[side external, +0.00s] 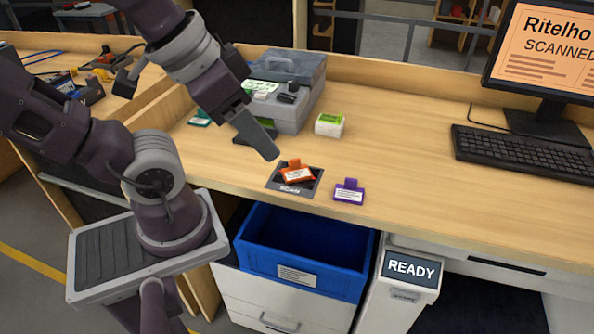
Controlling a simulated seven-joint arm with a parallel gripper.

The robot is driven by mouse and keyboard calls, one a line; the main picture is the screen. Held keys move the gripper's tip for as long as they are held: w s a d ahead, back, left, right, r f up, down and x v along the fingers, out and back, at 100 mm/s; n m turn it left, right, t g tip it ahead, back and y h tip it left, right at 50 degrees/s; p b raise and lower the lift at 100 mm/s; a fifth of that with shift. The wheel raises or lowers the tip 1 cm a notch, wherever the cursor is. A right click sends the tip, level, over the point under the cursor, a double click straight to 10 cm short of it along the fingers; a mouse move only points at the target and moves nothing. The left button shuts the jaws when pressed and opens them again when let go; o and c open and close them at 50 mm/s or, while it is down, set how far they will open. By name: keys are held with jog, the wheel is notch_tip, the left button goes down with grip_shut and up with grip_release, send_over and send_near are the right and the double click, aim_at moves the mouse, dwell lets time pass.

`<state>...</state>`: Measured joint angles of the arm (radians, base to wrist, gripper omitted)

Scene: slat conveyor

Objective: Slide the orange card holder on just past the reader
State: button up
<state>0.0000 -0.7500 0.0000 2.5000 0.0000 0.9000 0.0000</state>
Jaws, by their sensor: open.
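The orange card holder (298,173) lies on the dark square reader pad (275,187) set on the wooden desk, covering much of the pad. Its white label faces up. My gripper (267,149) hangs above and slightly left of the holder, apart from it as far as this view shows. Its jaws are open and hold nothing, though the gap between the fingers is hard to see from this side.
A purple card holder (349,191) lies just right of the reader. A green and white box (329,125) and a grey case (308,98) stand behind. A blue bin (262,262) sits below the desk edge. A keyboard (520,155) and a monitor reading "SCANNED" (545,50) are at right.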

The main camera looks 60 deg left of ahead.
jog(key=shift+c, duration=1.1)
jog(key=w+m+g, duration=0.1)
jog(key=w, duration=0.1)
jog(key=w+a+m+g, duration=0.1)
jog(key=w, duration=0.2)
jog(key=w+r+m+g, duration=0.1)
jog(key=w, duration=0.1)
jog(key=shift+w+a+y, duration=0.3)
jog(key=shift+a+y, duration=0.05)
jog(key=shift+y, duration=0.05)
grip_shut()
jog(key=m+g+y, duration=0.1)
jog(key=m+g, duration=0.4)
jog(key=m, duration=0.1)
send_over(306, 169)
jog(key=w+d, duration=0.5)
notch_tip(306, 169, down, 8)
jog(key=r, duration=0.1)
jog(key=x, duration=0.9)
jog(key=shift+w+f, duration=0.25)
jog(key=shift+f, duration=0.2)
jog(key=s+a, duration=0.2)
jog(key=shift+s+a+f, duration=0.15)
jog(key=shift+a+f, duration=0.1)
jog(key=shift+f, duration=0.05)
jog(key=shift+s+a, duration=0.25)
jog(key=shift+s, duration=0.05)
